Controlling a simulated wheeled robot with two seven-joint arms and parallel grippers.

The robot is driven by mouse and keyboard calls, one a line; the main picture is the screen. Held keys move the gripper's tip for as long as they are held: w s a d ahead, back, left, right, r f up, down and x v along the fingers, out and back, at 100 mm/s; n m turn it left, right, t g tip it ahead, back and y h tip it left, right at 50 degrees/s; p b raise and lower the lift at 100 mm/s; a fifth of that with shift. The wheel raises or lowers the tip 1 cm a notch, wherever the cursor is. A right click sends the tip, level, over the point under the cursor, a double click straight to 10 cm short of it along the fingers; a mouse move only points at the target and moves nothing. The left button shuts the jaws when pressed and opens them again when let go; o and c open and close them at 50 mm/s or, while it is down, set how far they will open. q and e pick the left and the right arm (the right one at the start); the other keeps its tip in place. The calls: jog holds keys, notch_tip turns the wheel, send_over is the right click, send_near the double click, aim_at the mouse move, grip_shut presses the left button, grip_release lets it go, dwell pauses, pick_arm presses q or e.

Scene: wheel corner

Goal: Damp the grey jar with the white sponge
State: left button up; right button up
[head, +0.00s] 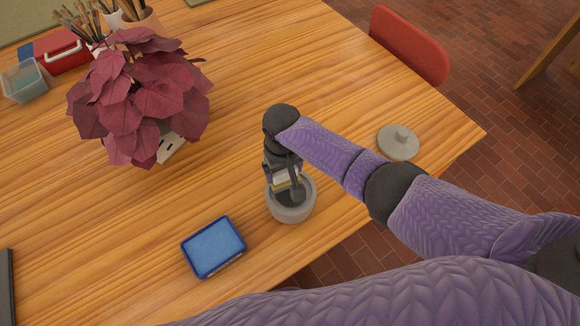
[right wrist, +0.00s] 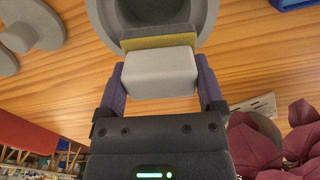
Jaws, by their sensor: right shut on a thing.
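The grey jar (head: 292,213) stands open and upright near the table's front edge. My right gripper (head: 284,180) points down over its mouth, shut on the white sponge (head: 281,181). In the right wrist view the sponge (right wrist: 160,72) sits between both fingers; it has a white block and a yellow layer at its far end. That end overlaps the jar's mouth (right wrist: 205,18) in the picture. I cannot tell whether the sponge touches the inside wall. My left gripper is out of view.
A grey lid (head: 398,143) lies right of the jar, and a blue-rimmed tray (head: 213,247) lies to its left. A dark red leafy plant (head: 140,95) stands further left. A red chair (head: 408,45) is beyond the table's right edge. Wood between plant and jar is clear.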

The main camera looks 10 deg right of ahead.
aim_at(280, 201)
jog(key=shift+s+a+r+p, duration=0.15)
jog(key=shift+s+a+p, duration=0.7)
jog(key=shift+a, duration=0.05)
jog(key=shift+s, duration=0.25)
jog(key=shift+s+p, duration=0.6)
jog(key=shift+p, duration=0.35)
jog(key=shift+s+p, duration=0.3)
jog(key=shift+s, duration=0.05)
jog(key=shift+s+f, duration=0.1)
jog(key=shift+f, duration=0.1)
jog(key=shift+r+p, duration=0.4)
jog(key=shift+r, duration=0.05)
notch_tip(280, 201, up, 5)
jog(key=p, duration=0.5)
